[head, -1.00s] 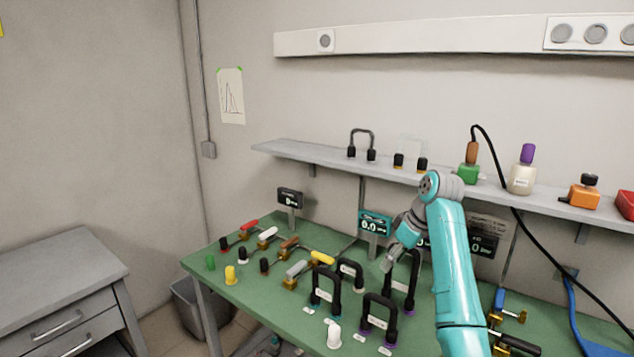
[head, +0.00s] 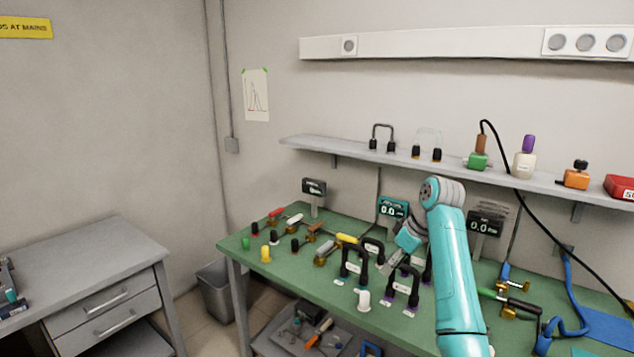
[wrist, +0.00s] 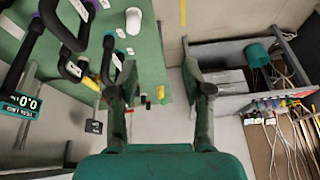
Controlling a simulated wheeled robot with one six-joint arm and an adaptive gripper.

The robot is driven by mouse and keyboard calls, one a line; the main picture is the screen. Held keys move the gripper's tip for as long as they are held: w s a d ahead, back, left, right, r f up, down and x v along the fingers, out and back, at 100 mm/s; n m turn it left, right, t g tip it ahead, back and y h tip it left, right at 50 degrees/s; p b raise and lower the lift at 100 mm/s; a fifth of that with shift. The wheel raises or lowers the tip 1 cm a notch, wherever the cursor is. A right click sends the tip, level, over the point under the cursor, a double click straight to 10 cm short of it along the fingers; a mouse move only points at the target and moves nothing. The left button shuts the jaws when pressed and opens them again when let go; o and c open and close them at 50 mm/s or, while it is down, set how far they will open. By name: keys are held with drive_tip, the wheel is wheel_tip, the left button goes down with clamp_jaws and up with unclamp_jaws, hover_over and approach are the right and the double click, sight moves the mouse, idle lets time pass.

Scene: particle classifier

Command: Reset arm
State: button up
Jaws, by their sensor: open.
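My gripper (wrist: 160,90) is open and empty in the wrist view, with its two fingers apart and the floor and green bench (wrist: 150,50) showing beyond them. In the head view my teal arm reaches up in front of the green bench (head: 330,290), bent over at its top joint. The gripper (head: 388,262) there points down and left near the black U-shaped handles (head: 357,265), and its fingers are partly unclear.
The bench carries several coloured plugs, a yellow cylinder (head: 265,254), a white cylinder (head: 364,300) and small displays (head: 393,209). A wall shelf (head: 330,149) runs behind with parts on it. A grey drawer cabinet (head: 80,270) and bin (head: 214,288) stand left.

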drive_tip(key=s+a+f+m+t, duration=0.15)
drive_tip(key=s+f, duration=0.25)
drive_tip(key=f, duration=0.9)
drive_tip(key=s+f+m+t, duration=0.2)
drive_tip(key=s+f, duration=0.2)
drive_tip(key=f, duration=0.9)
drive_tip(key=s+f+m+t+h, duration=0.1)
drive_tip(key=s+f, duration=0.6)
drive_tip(key=s, duration=0.2)
drive_tip(key=s+f+m+t+h, duration=0.1)
drive_tip(key=s+f+m, duration=0.1)
drive_tip(key=s+f, duration=0.65)
drive_tip(key=s+r+m+t+h, duration=0.1)
drive_tip(key=s+r+t, duration=0.15)
drive_tip(key=s, duration=0.95)
drive_tip(key=s+r+m+t, duration=0.1)
drive_tip(key=s+r, duration=0.2)
drive_tip(key=s, duration=0.9)
drive_tip(key=s+r+t, duration=0.3)
drive_tip(key=s+r, duration=1.3)
drive_tip(key=r, duration=0.2)
drive_tip(key=shift+s+d+r+m+h, duration=0.2)
drive_tip(key=shift+d+r+m+h, duration=0.15)
drive_tip(key=shift+r+m, duration=0.1)
